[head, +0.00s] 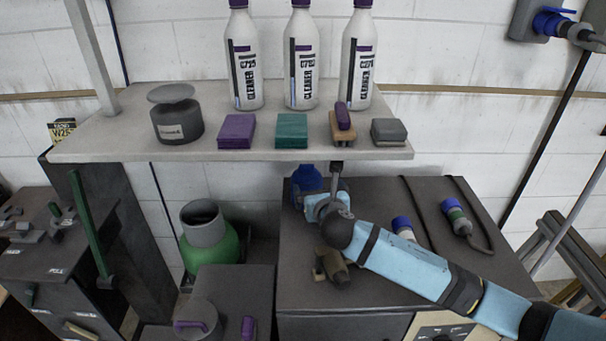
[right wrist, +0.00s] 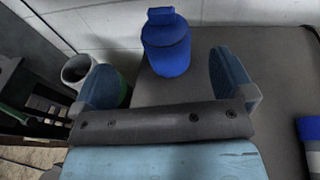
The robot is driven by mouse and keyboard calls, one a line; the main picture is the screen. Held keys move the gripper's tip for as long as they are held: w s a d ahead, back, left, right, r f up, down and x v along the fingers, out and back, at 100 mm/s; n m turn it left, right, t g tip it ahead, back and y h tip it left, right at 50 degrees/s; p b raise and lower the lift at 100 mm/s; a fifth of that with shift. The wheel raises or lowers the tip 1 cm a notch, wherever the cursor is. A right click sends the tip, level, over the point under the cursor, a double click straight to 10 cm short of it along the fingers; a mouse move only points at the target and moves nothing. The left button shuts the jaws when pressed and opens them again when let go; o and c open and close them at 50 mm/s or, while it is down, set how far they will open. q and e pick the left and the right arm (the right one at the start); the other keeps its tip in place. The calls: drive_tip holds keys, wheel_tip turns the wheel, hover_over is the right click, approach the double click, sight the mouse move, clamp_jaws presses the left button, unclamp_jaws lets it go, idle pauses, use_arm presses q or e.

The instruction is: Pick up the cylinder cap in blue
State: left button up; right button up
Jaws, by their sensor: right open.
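The blue cylinder cap (head: 304,179) stands upright at the back left of the grey cabinet top, partly hidden behind my right gripper (head: 323,196) in the head view. In the right wrist view the blue cap (right wrist: 166,50) has a narrower knob on top. It lies beyond my right gripper (right wrist: 166,82), roughly midway between the two fingers in the picture. The fingers are wide apart, with nothing between them, and do not appear to touch the cap. My left gripper is not in view.
A shelf (head: 400,150) with bottles and blocks hangs just above the gripper. A brown-grey fitting (head: 331,266) sits in front of it. Blue-topped parts (head: 402,224) lie to the right on the cabinet top (head: 300,295). A green canister (head: 210,250) stands left, below the shelf.

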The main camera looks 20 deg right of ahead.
sight(308, 168)
drive_tip(key=x, duration=1.4)
drive_tip(key=shift+r+b, duration=0.1)
drive_tip(key=shift+b, duration=0.25)
drive_tip(key=shift+d, duration=0.1)
drive_tip(key=shift+c, duration=0.5)
drive_tip(key=shift+s, duration=0.1)
drive_tip(key=c, duration=1.4)
